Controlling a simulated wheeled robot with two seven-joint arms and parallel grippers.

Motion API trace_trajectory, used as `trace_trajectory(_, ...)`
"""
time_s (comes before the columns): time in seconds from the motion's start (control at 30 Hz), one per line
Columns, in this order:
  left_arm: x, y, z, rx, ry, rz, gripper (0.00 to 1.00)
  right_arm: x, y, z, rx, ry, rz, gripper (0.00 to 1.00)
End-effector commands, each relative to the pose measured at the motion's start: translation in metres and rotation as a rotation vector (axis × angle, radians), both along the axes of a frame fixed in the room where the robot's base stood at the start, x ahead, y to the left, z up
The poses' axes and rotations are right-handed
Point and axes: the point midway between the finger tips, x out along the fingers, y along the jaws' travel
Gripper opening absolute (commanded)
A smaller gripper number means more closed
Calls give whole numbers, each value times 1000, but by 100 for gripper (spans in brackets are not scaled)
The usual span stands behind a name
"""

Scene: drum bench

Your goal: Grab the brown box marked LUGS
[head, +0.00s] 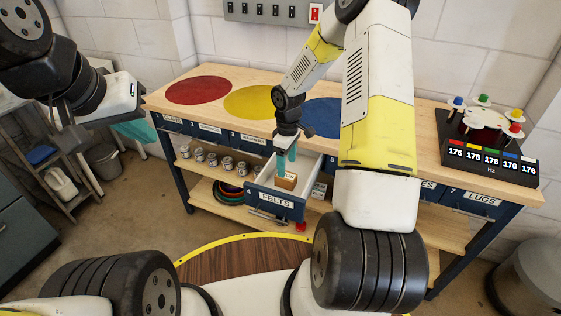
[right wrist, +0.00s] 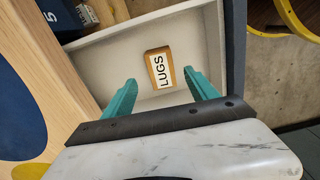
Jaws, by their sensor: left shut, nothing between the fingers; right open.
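The brown box marked LUGS (head: 287,182) lies inside the open drawer labelled FELTS (head: 262,197). In the right wrist view the box (right wrist: 150,66) rests on the white drawer floor, its white label facing up. My right gripper (head: 286,164) points down into the drawer, above the box. Its teal fingers are open, and in the right wrist view the box shows beyond and between the fingertips, apart from both. My left gripper (head: 134,131) is shut and empty, off the bench's left end, far from the drawer.
The wooden bench top (head: 228,80) bears red, yellow and blue discs and a device with coloured pegs (head: 488,135) at the right. A closed drawer labelled LUGS (head: 480,201) is at the far right. Cans (head: 213,160) stand on the lower shelf. The drawer walls surround the box.

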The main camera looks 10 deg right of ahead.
Motion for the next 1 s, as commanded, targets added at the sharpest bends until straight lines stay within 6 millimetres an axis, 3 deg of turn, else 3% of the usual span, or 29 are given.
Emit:
trace_trajectory(0.4,0,0,0,0,0,0,0,-2,2,-56,0,2,-2,67)
trace_trajectory(0.73,0,0,0,0,0,0,0,-1,2,-64,-1,1,-2,67)
trace_trajectory(1.0,0,0,0,0,0,0,0,-1,2,-64,-1,1,-2,16)
